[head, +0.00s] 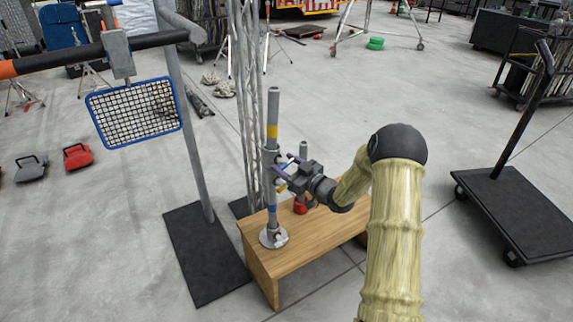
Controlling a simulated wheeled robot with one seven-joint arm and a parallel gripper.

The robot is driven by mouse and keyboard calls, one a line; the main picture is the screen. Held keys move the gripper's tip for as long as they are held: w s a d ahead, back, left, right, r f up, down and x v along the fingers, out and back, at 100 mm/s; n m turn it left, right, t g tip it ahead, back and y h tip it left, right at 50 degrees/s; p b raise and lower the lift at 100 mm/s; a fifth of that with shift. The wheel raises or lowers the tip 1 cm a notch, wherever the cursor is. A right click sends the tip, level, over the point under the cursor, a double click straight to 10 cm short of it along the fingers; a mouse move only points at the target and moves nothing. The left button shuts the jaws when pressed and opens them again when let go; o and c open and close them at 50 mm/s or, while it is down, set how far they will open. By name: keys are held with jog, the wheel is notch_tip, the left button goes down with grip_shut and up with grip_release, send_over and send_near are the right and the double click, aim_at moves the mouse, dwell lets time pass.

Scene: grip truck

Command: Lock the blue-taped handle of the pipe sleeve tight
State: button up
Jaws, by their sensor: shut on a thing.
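The pipe sleeve (269,185) is a grey upright tube on a round base plate (274,237) at the left end of a wooden bench. A thinner pipe (273,107) rises from it, with a yellow band above the sleeve. My gripper (284,168) is at the sleeve's right side, near its upper part, and is shut on the blue-taped handle (289,163). Only a small blue bit of the handle shows between the dark fingers. A yellow-marked part shows just below the fingers. The exact angle of the handle is too small to tell.
The wooden bench (305,242) stands below my gripper, with a red object (300,205) on it behind the arm. A lattice truss (248,110) and a grey stand post (180,110) rise close to the left. A black cart (515,210) stands right. Open floor lies between.

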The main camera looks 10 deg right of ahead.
jog(key=shift+f, duration=0.1)
jog(key=o, duration=1)
jog(key=p+v, duration=0.2)
jog(key=v, duration=1.5)
jog(key=shift+s+d, duration=0.15)
jog(key=shift+d, duration=0.05)
